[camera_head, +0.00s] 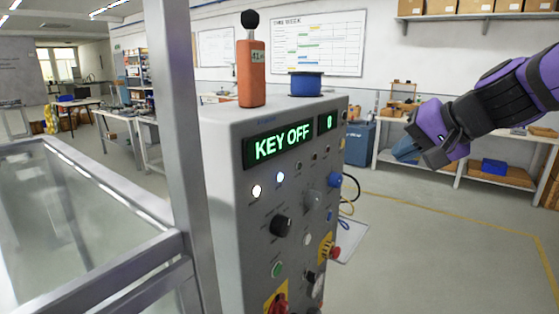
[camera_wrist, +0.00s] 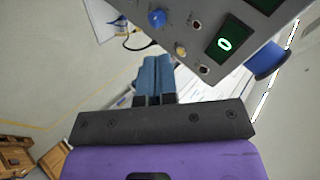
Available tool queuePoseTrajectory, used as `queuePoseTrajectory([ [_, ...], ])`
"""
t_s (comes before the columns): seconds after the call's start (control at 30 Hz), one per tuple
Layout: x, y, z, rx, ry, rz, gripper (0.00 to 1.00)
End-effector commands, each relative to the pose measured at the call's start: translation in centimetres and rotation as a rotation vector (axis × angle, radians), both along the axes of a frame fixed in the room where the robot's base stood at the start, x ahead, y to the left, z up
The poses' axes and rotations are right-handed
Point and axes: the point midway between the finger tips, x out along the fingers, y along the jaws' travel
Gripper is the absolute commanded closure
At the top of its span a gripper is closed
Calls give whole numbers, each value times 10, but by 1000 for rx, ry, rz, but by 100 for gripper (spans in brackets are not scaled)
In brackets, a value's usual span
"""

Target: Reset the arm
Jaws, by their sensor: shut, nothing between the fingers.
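My purple and black arm comes in from the right in the head view. My gripper (camera_head: 408,150) is shut and empty, in the air to the right of the grey control cabinet (camera_head: 222,160), apart from it. In the wrist view the blue fingers of my gripper (camera_wrist: 153,68) are together, with the cabinet's edge (camera_wrist: 178,14) above them. The cabinet's display (camera_head: 280,144) reads KEY OFF in green, and a small display (camera_head: 326,122) beside it reads 0.
An orange sound meter (camera_head: 251,74) and a blue round part (camera_head: 306,84) stand on top of the cabinet. A metal frame post (camera_head: 184,130) stands at the left. Shelves (camera_head: 470,165) line the back wall. The floor (camera_head: 430,240) at the right is clear.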

Motion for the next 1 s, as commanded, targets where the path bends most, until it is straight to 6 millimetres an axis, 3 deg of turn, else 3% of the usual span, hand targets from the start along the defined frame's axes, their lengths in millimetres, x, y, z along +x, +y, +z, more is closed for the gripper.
queuePoseTrajectory([
  [0.1, -49, -6, -3, -136, 11, 92, 100],
  [0.3, -123, -32, -19, -403, 61, 189, 100],
  [0.5, -171, -61, -32, -627, 114, 206, 100],
  [0.7, -187, -74, -37, -716, 138, 201, 100],
  [1.0, -187, -75, -37, -719, 139, 201, 100],
])
